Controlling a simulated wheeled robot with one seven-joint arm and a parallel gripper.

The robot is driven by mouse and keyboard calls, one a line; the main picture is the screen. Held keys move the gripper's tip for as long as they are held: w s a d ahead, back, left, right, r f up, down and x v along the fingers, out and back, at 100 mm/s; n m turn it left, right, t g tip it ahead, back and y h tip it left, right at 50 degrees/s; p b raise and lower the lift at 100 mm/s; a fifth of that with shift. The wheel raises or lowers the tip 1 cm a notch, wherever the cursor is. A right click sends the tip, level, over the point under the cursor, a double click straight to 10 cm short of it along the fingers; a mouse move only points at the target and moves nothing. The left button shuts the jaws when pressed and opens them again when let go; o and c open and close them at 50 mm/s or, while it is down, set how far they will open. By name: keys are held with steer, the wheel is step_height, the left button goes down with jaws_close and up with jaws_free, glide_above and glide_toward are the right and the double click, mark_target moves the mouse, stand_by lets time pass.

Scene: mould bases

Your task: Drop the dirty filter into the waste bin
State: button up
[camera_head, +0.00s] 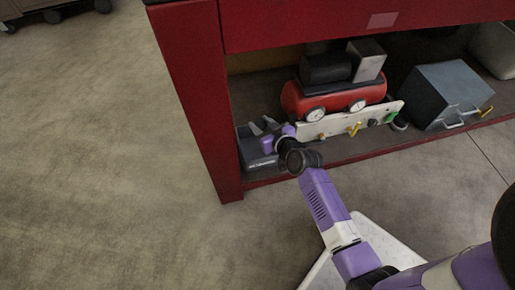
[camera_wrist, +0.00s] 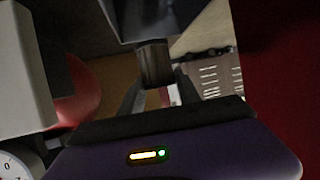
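A small brownish-grey cylinder, which looks like the dirty filter (camera_wrist: 155,66), sits between the tips of my gripper's two dark fingers in the wrist view. The fingers appear to touch its sides. In the head view my gripper (camera_head: 264,125) is at the left end of the low shelf, its grey fingertips over a small dark grey bin with a pale label (camera_head: 262,164). This looks like the waste bin. The filter is too small or hidden to make out there, and the inside of the bin is mostly covered.
A red compressor (camera_head: 292,99) with gauges on a pale panel stands right of the gripper; its tank (camera_wrist: 82,92) is close in the wrist view. A blue-grey metal box (camera_head: 440,92) is farther right. The red bench leg (camera_head: 205,95) stands at the left.

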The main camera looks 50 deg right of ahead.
steer(key=o, duration=0.5)
steer(key=shift+p+v, duration=1.3)
steer(key=shift+v, duration=2.65)
